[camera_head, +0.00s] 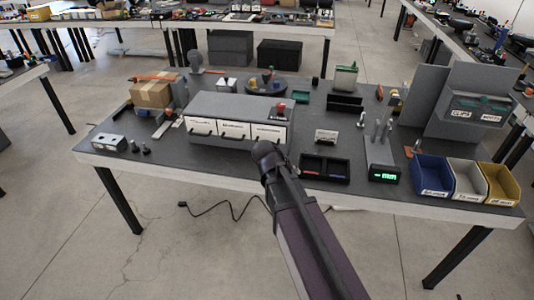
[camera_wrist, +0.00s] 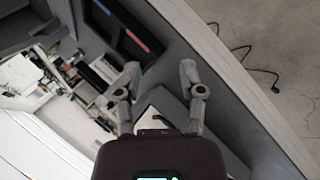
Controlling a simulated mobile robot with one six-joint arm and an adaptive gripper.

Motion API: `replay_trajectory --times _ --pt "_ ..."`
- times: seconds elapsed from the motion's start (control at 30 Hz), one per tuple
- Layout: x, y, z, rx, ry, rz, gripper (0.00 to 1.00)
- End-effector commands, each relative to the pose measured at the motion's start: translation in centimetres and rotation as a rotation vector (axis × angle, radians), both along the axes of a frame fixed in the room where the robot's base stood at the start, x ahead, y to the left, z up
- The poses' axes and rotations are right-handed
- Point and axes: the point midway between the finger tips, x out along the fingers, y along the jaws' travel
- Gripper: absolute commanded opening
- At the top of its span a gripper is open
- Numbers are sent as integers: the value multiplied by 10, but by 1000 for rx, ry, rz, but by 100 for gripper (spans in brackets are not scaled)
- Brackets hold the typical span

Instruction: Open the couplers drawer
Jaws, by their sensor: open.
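A grey drawer cabinet (camera_head: 235,107) stands near the table's front edge. It has a left drawer (camera_head: 201,127), a middle drawer (camera_head: 235,129) and a right drawer (camera_head: 269,133), all with white fronts and dark handles. All three look closed. Their labels are too small to read, so I cannot tell which says couplers. My gripper (camera_head: 264,152) is low in front of the right drawer, its fingers not clear there. In the wrist view my gripper (camera_wrist: 158,72) has its two fingers spread apart with nothing held. A grey and white surface shows between and below them; I cannot tell which part it is.
A black two-part tray (camera_head: 325,168) lies right of the cabinet, with a green-lit display (camera_head: 384,173) beside it. Blue (camera_head: 432,175), white (camera_head: 467,180) and yellow (camera_head: 499,185) bins stand at the right. A cardboard box (camera_head: 152,93) is at the left.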

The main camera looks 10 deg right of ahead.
Motion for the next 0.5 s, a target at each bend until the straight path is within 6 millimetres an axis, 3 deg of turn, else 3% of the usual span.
replay_trajectory --times 0.03,0.27,0.5 --pt "13 7 -13 -48 -18 33 51" --pt "55 36 -23 -269 -107 171 51" --pt "95 82 -27 -497 -204 322 51"
